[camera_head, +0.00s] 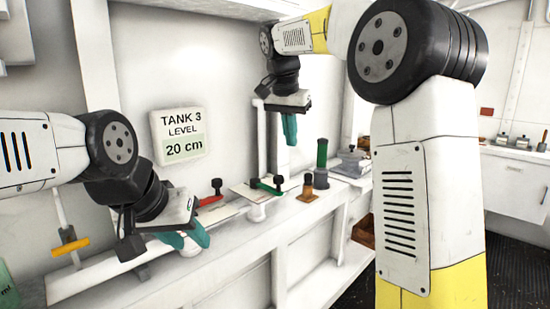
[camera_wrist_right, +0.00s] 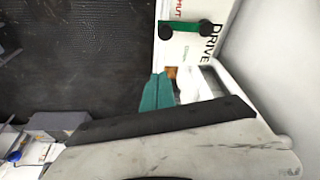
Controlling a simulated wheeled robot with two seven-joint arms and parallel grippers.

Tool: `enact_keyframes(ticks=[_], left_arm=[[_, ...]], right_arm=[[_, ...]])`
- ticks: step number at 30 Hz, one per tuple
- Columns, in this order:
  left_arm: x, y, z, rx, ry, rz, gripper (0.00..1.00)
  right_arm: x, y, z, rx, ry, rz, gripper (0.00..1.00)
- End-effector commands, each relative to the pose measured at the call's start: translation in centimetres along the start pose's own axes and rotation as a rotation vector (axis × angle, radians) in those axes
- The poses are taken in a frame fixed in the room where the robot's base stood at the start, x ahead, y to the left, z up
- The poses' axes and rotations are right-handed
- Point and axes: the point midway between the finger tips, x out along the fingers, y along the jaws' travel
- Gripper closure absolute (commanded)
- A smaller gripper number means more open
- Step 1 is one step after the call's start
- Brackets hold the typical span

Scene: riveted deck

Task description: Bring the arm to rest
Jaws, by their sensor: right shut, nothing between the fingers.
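My right arm comes in from the right in the head view and bends over the bench. Its gripper (camera_head: 289,130) hangs fingers down above the ledge, with its teal fingers together and nothing between them. The same closed fingers (camera_wrist_right: 157,92) show in the right wrist view. My left gripper (camera_head: 187,240) is low at the left, close over the bench. Its teal fingers look spread, with a white part showing between or behind them.
A green-handled lever (camera_head: 268,186) and a red-handled lever (camera_head: 210,200) stand on the ledge. A green cylinder (camera_head: 321,160) and a brown fitting (camera_head: 307,188) stand to their right. A tank level sign (camera_head: 183,135) is on the wall. Dark floor (camera_wrist_right: 75,60) shows beyond the bench.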

Motion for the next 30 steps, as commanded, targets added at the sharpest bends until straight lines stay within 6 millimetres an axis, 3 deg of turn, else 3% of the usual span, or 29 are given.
enact_keyframes(ticks=[3,8,15,22,30], left_arm=[[0.0,0.0,0.0,0.000,0.000,0.000,0.64],[0.0,0.0,0.0,0.000,0.000,0.000,0.64],[0.0,0.0,0.0,0.000,0.000,0.000,0.64],[0.0,0.0,0.0,0.000,0.000,0.000,0.64],[0.0,0.0,0.0,0.000,0.000,0.000,0.64]], right_arm=[[-0.7,4.6,1.7,-0.073,-0.020,-0.074,1.00],[-0.7,10.3,6.1,-0.202,-0.016,-0.191,1.00],[0.9,17.0,14.8,-0.369,0.062,-0.325,1.00],[3.5,20.0,21.2,-0.469,0.149,-0.374,1.00],[4.5,20.6,22.8,-0.497,0.173,-0.381,1.00]])
